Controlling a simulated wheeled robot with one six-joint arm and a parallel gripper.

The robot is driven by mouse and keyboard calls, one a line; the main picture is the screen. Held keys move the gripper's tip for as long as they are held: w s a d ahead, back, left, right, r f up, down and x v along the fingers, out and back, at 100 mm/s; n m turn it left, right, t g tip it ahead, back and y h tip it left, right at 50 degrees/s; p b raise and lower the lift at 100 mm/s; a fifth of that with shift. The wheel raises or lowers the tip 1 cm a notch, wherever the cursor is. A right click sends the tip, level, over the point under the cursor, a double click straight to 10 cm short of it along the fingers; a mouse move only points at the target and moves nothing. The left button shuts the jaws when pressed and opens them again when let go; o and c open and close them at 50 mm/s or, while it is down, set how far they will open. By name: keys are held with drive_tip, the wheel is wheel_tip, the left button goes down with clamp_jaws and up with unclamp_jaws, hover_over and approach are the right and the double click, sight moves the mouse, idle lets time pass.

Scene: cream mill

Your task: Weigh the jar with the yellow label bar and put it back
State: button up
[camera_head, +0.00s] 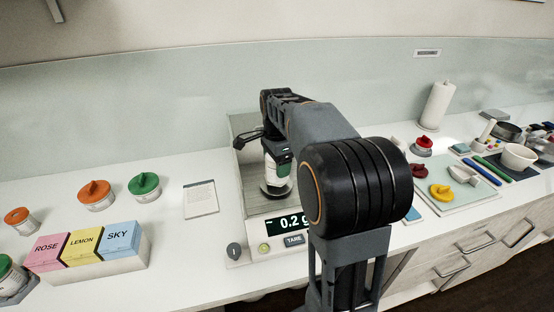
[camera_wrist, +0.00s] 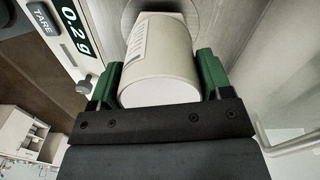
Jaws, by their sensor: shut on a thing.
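A white jar (camera_wrist: 160,60) with a printed label sits between the green fingers of my gripper (camera_wrist: 158,80) in the wrist view. My gripper is shut on it. In the head view the jar (camera_head: 278,172) shows below my wrist, over the pan of the scale. I cannot tell whether it touches the pan. No yellow bar shows on the visible part of its label. The scale (camera_head: 237,175) has a lit display (camera_head: 290,221) reading "~ 0.2 g", with a TARE button (camera_head: 293,240) below. My arm hides the scale's right part.
Left of the scale are a card (camera_head: 201,198), a green-lidded jar (camera_head: 144,187), orange-lidded jars (camera_head: 95,195) and ROSE, LEMON and SKY boxes (camera_head: 86,245). At right are a mat (camera_head: 468,203) with a yellow object (camera_head: 440,193), a white bowl (camera_head: 518,157) and a paper roll (camera_head: 436,107).

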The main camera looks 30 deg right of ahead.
drive_tip(key=shift+f, duration=0.7)
drive_tip(key=shift+f, duration=0.2)
drive_tip(key=o, duration=1)
drive_tip(key=shift+c, duration=0.2)
